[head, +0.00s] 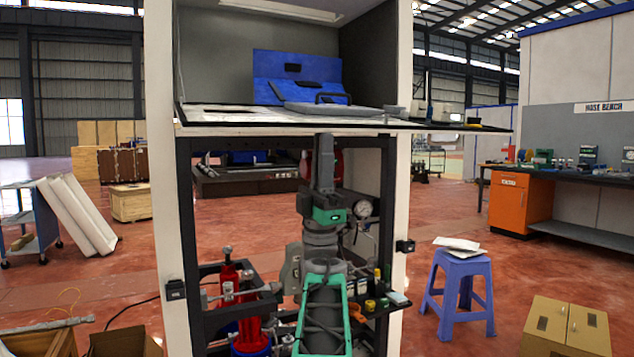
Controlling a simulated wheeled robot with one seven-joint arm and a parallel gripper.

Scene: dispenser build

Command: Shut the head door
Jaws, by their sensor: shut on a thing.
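The dispenser is a tall white cabinet (166,200) with an open grey head compartment (215,60) at the top. A flat, pale panel with a dark edge (240,126) lies level across the bottom of that opening; it looks like the head door, lowered. The exact grip is too small to make out.
Inside the head is a blue unit (297,72) with a grey tray. The lower bay holds red cylinders (228,285), a gauge (363,207) and small bottles. A trolley (30,225) stands at left.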

